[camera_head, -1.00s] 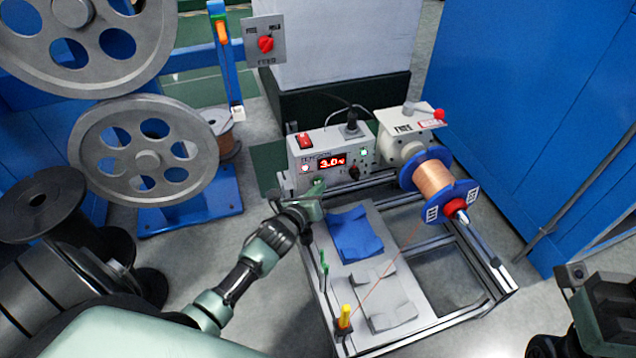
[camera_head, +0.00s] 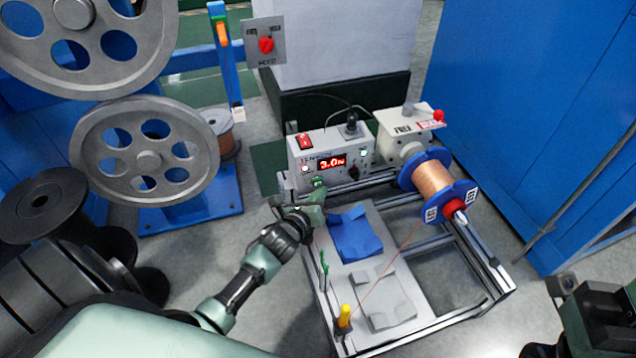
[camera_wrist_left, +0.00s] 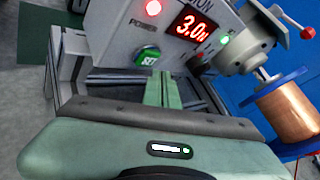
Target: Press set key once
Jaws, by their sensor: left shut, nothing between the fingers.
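The set key is a green button (camera_head: 319,181) on the lower left front of the white tension control box (camera_head: 312,163). In the left wrist view the key (camera_wrist_left: 148,57) reads SET, and the red display (camera_wrist_left: 190,25) shows 3.0 N. My left gripper (camera_head: 318,192) is shut and empty, just below and in front of the key. Its fingers (camera_wrist_left: 158,88) point at the panel a little below and right of the key in the left wrist view. The key is in plain sight; I cannot tell the exact gap. My right gripper (camera_head: 600,315) shows only partly at the lower right.
A copper wire spool (camera_head: 433,182) with blue flanges sits to the right. Green and yellow guide posts (camera_head: 344,318) stand at the front.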

